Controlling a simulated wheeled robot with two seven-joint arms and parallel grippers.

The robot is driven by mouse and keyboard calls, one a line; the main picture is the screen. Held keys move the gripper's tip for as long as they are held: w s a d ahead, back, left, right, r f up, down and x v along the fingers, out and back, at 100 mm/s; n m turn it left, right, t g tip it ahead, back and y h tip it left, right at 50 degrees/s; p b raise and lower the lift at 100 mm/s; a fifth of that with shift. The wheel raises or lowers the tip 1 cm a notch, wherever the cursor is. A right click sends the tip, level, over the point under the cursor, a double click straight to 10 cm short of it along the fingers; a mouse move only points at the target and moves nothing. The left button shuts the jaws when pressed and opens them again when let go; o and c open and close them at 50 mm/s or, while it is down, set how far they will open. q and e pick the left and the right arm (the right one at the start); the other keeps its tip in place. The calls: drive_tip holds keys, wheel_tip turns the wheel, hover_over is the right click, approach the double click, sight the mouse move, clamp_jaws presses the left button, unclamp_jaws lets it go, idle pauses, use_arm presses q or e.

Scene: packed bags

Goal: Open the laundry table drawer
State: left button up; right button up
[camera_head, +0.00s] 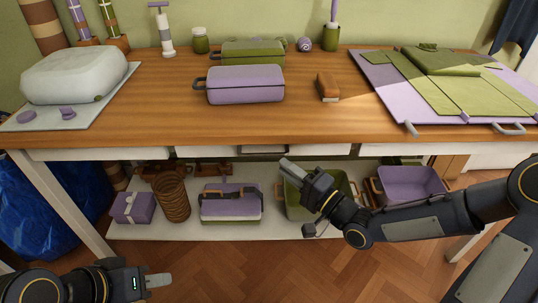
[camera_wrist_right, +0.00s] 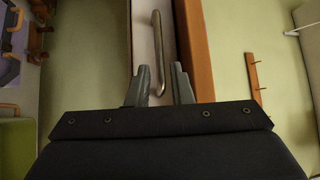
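The laundry table (camera_head: 310,125) has a wooden top and a white front strip under it. The drawer (camera_head: 225,151) sits in the middle of that strip, its front flush and shut. Its metal bar handle (camera_wrist_right: 157,40) shows in the right wrist view, running lengthwise on the white drawer front. My right gripper (camera_head: 287,166) is just below and in front of the drawer. In the right wrist view its fingers (camera_wrist_right: 161,85) are apart, with the handle's near end lying between them in the picture. Contact cannot be told. My left gripper (camera_head: 158,281) is low at the bottom left, away from the table; its finger gap is unclear.
On the table stand a purple case (camera_head: 245,84), a green case (camera_head: 240,50), a brush (camera_head: 327,86) and a white bag (camera_head: 72,75). Floor in front is clear.

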sight(267, 154)
drive_tip(key=b+x, duration=0.1)
drive_tip(key=x, duration=0.6)
drive_tip(key=shift+w, duration=0.1)
drive_tip(key=shift+c, duration=0.3)
clamp_jaws()
